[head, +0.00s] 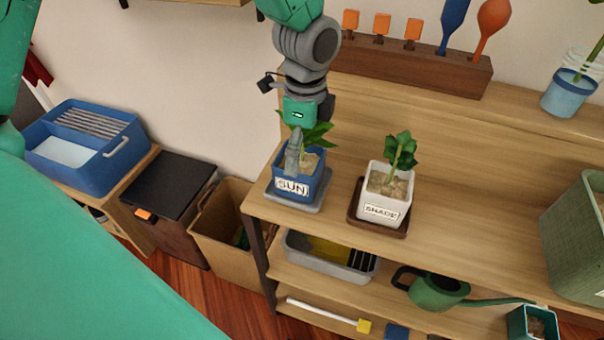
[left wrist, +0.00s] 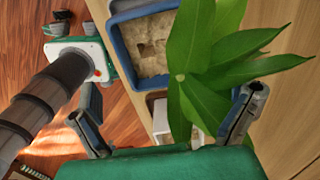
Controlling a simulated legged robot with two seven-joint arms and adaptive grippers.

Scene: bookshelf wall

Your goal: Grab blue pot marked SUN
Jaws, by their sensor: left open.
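The blue pot marked SUN (head: 298,181) stands on a grey saucer (head: 300,203) at the left end of the wooden shelf, with a green plant and pale soil in it. My left gripper (head: 297,150) is above and at the pot, pointing down, and covers part of the plant. In the left wrist view the blue pot (left wrist: 141,49) is at the top, beyond the fingers. My left gripper (left wrist: 165,115) is open there, with leaves (left wrist: 200,75) between and over its fingers. I cannot tell if a finger touches the pot. My right gripper is not in view.
A white pot marked SHADE (head: 384,195) stands on a brown saucer to the right. A green watering can (head: 438,291) and a grey tray (head: 330,262) are on the shelf below. A wooden rack (head: 400,61) holds tools at the back.

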